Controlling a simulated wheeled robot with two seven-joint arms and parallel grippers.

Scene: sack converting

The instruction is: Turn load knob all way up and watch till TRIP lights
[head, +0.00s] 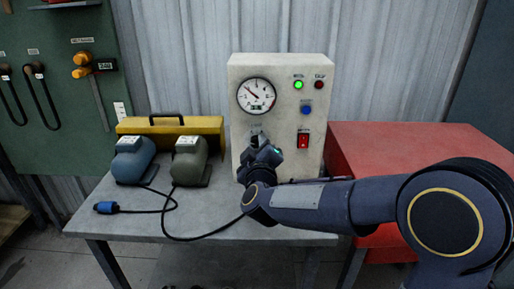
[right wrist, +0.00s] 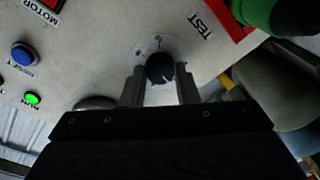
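The white test box (head: 240,130) stands on the grey bench with a round dial gauge (head: 257,96), its needle pointing to the upper left. The green lamp (head: 298,85) is lit; the dark red lamp to its right (head: 319,85), under a small label, looks unlit. The black load knob (right wrist: 160,68) with a pale pointer line shows in the right wrist view. My right gripper (right wrist: 161,84) is at the box front with one finger on each side of the knob, with what look like narrow gaps. In the head view my right gripper (head: 258,150) hides most of the knob. My left gripper is out of view.
A blue button (head: 306,110) and a red switch (head: 303,139) sit right of the knob. Blue (head: 133,160) and green (head: 190,162) motors, a yellow case (head: 170,127) and a black cable with blue plug (head: 107,208) lie left. A red cabinet (head: 400,145) stands right.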

